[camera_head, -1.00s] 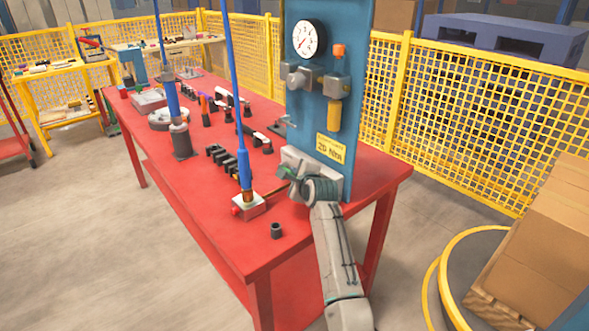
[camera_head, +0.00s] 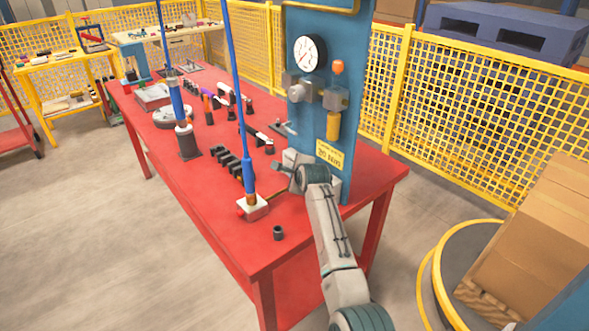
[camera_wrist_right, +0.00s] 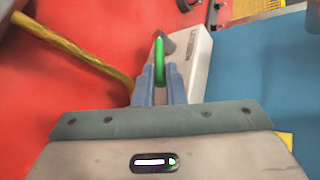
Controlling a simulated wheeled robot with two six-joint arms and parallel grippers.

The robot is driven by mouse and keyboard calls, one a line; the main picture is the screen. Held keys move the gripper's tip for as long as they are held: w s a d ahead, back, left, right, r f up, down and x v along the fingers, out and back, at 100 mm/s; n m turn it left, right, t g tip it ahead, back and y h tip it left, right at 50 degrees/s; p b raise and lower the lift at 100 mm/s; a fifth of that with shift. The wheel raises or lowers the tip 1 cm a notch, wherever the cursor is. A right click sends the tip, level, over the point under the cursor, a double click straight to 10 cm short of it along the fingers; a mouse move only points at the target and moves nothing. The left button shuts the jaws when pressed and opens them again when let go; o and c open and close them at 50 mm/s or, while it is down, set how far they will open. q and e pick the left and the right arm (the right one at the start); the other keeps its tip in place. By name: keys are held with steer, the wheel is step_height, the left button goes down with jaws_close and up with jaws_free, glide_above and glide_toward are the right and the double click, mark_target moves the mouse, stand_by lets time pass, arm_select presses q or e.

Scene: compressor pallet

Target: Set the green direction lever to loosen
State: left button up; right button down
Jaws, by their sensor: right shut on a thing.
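The green direction lever (camera_wrist_right: 160,58) shows in the right wrist view as a slim green bar standing between my right gripper's fingers. My right gripper (camera_wrist_right: 161,80) is shut on it. Behind the lever is a pale box (camera_wrist_right: 196,62) with small dark lettering that I cannot read for sure. In the head view my right gripper (camera_head: 287,168) is at the foot of the blue panel (camera_head: 319,110), and the wrist hides most of the pale box. The lever is too small there to tell its setting. My left gripper is not in view.
The red table (camera_head: 222,205) carries a blue tool (camera_head: 248,170) on a hanging line, black sockets in a row (camera_head: 230,164) and a loose black socket (camera_head: 278,233). A yellow mesh fence (camera_head: 470,120) stands behind. A pallet with cartons (camera_head: 540,240) is at the right.

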steer(key=shift+w+a+r+g+h+p, duration=0.15)
steer(key=shift+r+g+p, duration=0.15)
steer(key=shift+p, duration=0.3)
steer(key=shift+w+r+g+h+p, duration=0.15)
steer(key=shift+r+g+p, duration=0.1)
steer(key=shift+p, duration=0.35)
steer(key=shift+w+a+r+n+g+h+p, duration=0.15)
steer(key=shift+r+n+g+h+p, duration=0.25)
steer(key=shift+p, duration=0.35)
steer(key=shift+f+g, duration=0.1)
steer(key=shift+g, duration=0.15)
steer(key=c, duration=1.5)
jaws_free()
steer(key=v, duration=1)
steer(key=shift+s+r+b, duration=0.25)
steer(key=shift+s+b, duration=0.05)
steer(key=shift+b, duration=0.1)
